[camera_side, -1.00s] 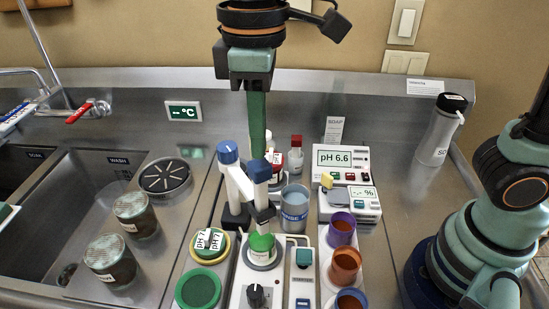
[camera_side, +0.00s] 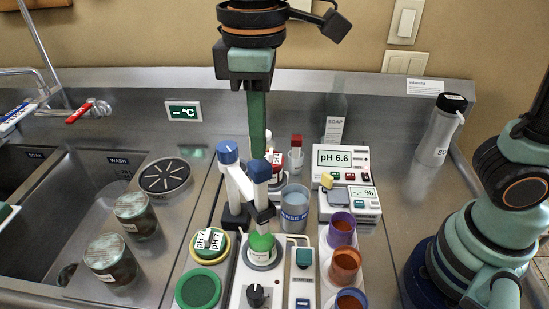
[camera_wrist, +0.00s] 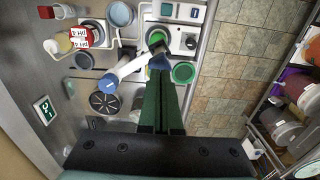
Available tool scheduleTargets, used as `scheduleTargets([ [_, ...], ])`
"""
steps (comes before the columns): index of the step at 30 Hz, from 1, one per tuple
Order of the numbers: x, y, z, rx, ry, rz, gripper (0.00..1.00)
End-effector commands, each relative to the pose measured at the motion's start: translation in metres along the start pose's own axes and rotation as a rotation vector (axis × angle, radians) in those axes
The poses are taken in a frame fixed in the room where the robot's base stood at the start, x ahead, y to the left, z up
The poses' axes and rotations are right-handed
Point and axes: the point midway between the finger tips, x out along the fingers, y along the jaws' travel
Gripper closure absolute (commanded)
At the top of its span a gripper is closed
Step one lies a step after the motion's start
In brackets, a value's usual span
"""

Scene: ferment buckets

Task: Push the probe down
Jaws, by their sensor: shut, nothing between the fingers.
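The probe has a blue top (camera_side: 260,171) and hangs upright from a white swing arm (camera_side: 238,181) with its own blue knob (camera_side: 228,151). Its lower end goes into a green vessel (camera_side: 262,242) on the white stirrer; its tip is hidden. My gripper (camera_side: 257,156) points straight down with its long green fingers together and empty, their tips right at the probe's blue top. In the wrist view the fingertips (camera_wrist: 160,68) overlap the blue top (camera_wrist: 158,61). I cannot tell whether they touch it. The pH meter (camera_side: 341,162) reads 6.6.
A cup marked RINSE (camera_side: 295,210) and bottles stand close behind the probe. Coloured cups (camera_side: 341,230) stand to the right. A yellow-rimmed cup (camera_side: 209,256) and a green lid (camera_side: 198,289) lie left. Two jars (camera_side: 136,217) stand by the sink.

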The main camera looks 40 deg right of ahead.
Motion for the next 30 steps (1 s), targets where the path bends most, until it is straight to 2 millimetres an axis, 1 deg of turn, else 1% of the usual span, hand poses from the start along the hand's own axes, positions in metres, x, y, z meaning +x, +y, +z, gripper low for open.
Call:
scheduleTargets([
  [30,0.027,0.0,0.0,0.0,-0.001,0.0,1.0],
])
